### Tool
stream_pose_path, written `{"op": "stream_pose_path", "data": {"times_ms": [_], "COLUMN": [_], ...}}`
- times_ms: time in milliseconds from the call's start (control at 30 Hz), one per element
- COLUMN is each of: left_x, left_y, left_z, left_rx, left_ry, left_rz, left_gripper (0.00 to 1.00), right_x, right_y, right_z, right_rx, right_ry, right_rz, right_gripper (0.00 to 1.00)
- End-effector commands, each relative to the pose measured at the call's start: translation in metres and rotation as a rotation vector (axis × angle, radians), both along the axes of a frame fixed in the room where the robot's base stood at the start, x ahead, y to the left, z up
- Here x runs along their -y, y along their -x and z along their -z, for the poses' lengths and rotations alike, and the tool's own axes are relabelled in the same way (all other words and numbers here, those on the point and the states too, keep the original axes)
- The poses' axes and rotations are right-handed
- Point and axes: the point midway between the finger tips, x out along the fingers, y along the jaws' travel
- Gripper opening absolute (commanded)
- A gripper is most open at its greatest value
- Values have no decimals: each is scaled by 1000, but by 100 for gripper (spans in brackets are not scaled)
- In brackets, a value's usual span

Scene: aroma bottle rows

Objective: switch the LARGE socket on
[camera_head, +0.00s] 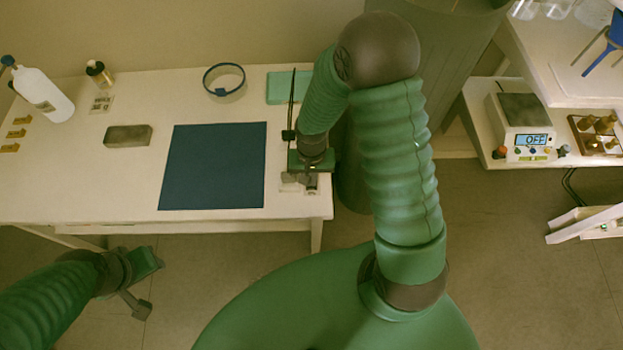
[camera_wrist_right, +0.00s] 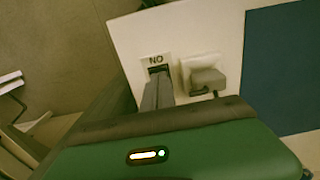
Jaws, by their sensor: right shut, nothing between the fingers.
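In the right wrist view, a small plate (camera_wrist_right: 156,59) with letters that look like an upside-down ON lies on the white table. Beside it is a pale socket block (camera_wrist_right: 186,68) with a grey plug-like piece (camera_wrist_right: 208,80). Neither shows a size mark that I can read. My right gripper (camera_wrist_right: 158,80) is shut and empty, its tips right at the plate; touching or just above, I cannot tell. In the head view my right gripper (camera_head: 312,188) is at the table's front right corner. My left gripper (camera_head: 138,303) hangs low in front of the table; its jaws are unclear.
A dark blue mat (camera_head: 215,165) lies left of my right gripper. A grey block (camera_head: 128,136), a white bottle (camera_head: 45,97) and a blue ring (camera_head: 224,80) are farther left or back. A scale (camera_head: 522,115) reading OFF stands on the right bench, beside a brown weight tray (camera_head: 581,137).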

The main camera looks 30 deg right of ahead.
Motion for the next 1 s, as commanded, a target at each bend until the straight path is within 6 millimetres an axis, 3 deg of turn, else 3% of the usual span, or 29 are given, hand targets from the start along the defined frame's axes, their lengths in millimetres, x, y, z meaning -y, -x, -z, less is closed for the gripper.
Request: {"op": "stream_pose_path", "data": {"times_ms": [367, 1000], "left_x": [0, 0], "left_y": [0, 0], "left_z": [1, -58], "left_rx": [0, 0], "left_ry": [0, 0], "left_rz": [0, 0], "left_gripper": [36, 36], "right_x": [0, 0], "right_y": [0, 0], "right_z": [2, -60], "right_rx": [0, 0], "right_ry": [0, 0], "right_rz": [0, -1], "right_gripper": [0, 0]}}
